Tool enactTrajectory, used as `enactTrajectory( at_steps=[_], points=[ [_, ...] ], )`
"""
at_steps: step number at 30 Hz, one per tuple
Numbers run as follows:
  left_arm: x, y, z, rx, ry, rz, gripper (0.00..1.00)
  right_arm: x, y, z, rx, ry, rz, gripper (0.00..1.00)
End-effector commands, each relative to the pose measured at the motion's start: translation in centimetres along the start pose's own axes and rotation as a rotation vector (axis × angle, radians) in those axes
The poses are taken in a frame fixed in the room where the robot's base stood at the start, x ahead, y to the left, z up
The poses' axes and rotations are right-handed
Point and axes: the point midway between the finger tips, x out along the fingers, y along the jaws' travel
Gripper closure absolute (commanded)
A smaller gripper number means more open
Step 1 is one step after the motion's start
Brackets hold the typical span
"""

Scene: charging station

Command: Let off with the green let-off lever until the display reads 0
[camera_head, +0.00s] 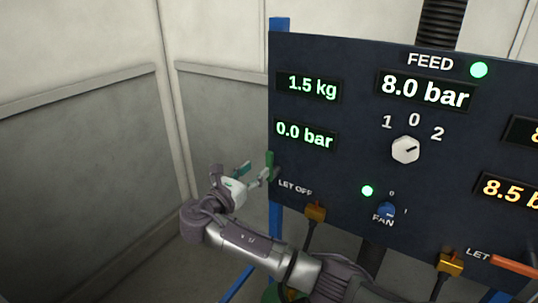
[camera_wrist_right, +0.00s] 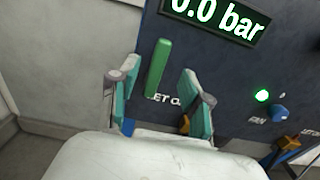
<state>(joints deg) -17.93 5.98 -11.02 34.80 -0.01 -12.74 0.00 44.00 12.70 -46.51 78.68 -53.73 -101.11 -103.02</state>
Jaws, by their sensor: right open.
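The green let-off lever (camera_head: 270,164) stands near upright at the left edge of the dark panel, above the LET OFF label; in the right wrist view the lever (camera_wrist_right: 158,68) shows between the fingers. The display beside it (camera_head: 306,133) reads 0.0 bar; the wrist view shows part of this display (camera_wrist_right: 220,17). My right gripper (camera_head: 254,172) is open, close to the lever. In the wrist view its teal-padded fingers (camera_wrist_right: 157,90) are on either side of the lever with gaps, and I see no contact. My left gripper is not in view.
Above is a 1.5 kg display (camera_head: 308,87). The FEED display (camera_head: 424,91) reads 8.0 bar, with a white selector knob (camera_head: 405,149) below. A blue FAN knob (camera_head: 386,210), orange connector (camera_head: 315,212) and orange lever (camera_head: 514,265) sit lower. Room is free left of the panel.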

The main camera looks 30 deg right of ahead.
Motion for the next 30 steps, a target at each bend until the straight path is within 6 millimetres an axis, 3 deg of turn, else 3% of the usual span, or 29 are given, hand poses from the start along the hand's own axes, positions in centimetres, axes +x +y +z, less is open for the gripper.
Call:
enactTrajectory(
  at_steps=[3, 9, 13, 23, 26, 30],
  points=[
    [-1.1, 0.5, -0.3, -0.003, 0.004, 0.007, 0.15, 2.7, -0.1, 0.3, -0.002, -0.001, -0.004, 0.52],
    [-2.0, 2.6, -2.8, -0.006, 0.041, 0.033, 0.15, 5.9, 0.0, 0.2, 0.0, 0.0, -0.002, 0.52],
    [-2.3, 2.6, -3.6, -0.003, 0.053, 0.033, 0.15, 7.0, 0.0, 0.1, 0.001, 0.002, 0.0, 0.52],
    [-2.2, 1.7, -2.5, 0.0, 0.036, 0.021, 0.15, 7.4, 0.0, -0.1, 0.002, 0.003, 0.001, 0.52],
    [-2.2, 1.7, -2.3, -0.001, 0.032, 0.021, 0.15, 7.4, 0.0, -0.1, 0.002, 0.003, 0.001, 0.64],
    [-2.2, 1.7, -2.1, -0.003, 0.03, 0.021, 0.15, 7.4, 0.0, -0.1, 0.002, 0.002, 0.001, 0.87]
  ],
)
